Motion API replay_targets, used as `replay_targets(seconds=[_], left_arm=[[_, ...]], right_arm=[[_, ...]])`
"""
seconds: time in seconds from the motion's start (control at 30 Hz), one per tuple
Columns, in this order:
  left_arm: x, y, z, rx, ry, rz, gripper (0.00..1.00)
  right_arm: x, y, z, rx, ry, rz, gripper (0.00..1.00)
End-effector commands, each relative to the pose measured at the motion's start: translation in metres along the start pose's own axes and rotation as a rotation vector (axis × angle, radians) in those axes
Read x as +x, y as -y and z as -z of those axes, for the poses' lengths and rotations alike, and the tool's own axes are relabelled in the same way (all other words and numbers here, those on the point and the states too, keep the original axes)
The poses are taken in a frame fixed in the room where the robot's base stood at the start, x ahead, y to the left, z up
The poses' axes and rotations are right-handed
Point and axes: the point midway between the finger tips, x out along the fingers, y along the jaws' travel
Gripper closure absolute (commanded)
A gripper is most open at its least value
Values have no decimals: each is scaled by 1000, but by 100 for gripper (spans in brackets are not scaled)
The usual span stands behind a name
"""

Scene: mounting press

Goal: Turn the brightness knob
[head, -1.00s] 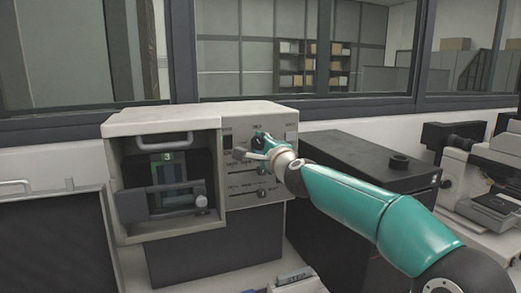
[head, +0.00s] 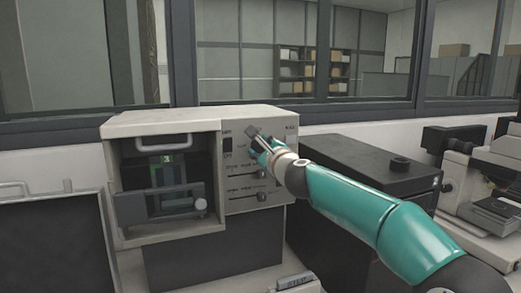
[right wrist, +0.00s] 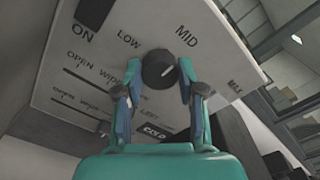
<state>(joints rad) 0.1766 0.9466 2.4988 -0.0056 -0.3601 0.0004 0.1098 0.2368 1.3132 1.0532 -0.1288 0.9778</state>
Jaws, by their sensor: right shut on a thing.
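The brightness knob (right wrist: 159,69) is a round black dial with a pale pointer line, on the machine's light grey panel (head: 236,190). LOW, MID and MAX are printed around it. In the right wrist view its line points up and right, between MID and MAX. My right gripper (right wrist: 158,78) has a finger on each side of the knob and is shut on it. In the head view the right gripper (head: 257,139) is at the upper part of the panel and hides the knob. My left gripper is not in view.
Sliders (head: 262,172) sit below the knob, and a dark switch (head: 227,143) marked ON is to its left. The open bay (head: 165,180) is left of the panel. A black box (head: 370,165) and a microscope (head: 480,180) stand to the right.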

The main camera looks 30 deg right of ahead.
Motion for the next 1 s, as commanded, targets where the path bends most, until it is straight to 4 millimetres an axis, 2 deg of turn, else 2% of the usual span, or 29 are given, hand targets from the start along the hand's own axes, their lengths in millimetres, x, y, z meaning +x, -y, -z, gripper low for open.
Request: replay_targets(seconds=[0.03, 0.37, 0.4, 0.53, 1.0], left_arm=[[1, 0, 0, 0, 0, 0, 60], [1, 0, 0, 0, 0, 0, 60], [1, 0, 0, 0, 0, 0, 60], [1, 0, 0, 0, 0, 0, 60], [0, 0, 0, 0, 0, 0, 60]], right_arm=[[2, -8, 5, 3, -7, -14, 96], [2, -8, 5, 3, -8, -14, 96], [2, -8, 5, 3, -7, -14, 56], [2, -7, 4, 2, -6, -12, 36], [-6, -3, 2, 1, -4, -6, 36]])
